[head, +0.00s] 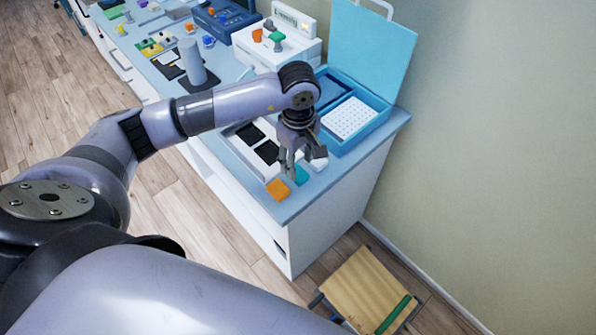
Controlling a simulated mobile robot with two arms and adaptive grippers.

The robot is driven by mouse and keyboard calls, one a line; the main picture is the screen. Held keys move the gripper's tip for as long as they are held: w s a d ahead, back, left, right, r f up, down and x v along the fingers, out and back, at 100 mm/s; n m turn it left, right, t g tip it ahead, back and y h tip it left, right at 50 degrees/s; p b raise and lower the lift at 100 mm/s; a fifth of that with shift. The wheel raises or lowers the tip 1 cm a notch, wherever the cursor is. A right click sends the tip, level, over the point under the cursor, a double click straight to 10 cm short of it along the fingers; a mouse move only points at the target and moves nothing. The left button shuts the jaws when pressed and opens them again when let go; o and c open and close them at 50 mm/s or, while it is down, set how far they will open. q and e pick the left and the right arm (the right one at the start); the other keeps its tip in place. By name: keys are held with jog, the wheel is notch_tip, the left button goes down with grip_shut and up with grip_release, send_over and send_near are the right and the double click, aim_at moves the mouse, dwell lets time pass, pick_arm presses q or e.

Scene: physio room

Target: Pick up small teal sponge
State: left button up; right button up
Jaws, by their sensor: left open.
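The small teal sponge (301,175) lies on the blue countertop (292,207) near its right end. It is partly hidden by my left gripper (300,167). The left gripper points down at the sponge with its fingers apart, one on the left and one on the upper right of it. I cannot tell whether the fingers touch it. An orange sponge (278,189) lies just to the lower left, close to the left finger. My right gripper does not show.
A white tray with dark pads (250,135) lies left of the gripper. An open blue case (366,132) with a raised lid stands behind, near the wall. White and blue devices (277,45) stand farther back. A wooden-topped stool (362,287) is on the floor beyond the counter's end.

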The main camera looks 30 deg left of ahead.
aim_at(299, 174)
pick_arm(q)
jog(key=shift+f+p, duration=0.3)
jog(key=f+p, duration=0.1)
jog(key=f, duration=0.2)
jog(key=shift+w+f+p, duration=0.2)
jog(key=shift+f+p, duration=0.15)
jog(key=shift+p, duration=0.05)
jog(key=shift+f, duration=0.5)
jog(key=c, duration=0.7)
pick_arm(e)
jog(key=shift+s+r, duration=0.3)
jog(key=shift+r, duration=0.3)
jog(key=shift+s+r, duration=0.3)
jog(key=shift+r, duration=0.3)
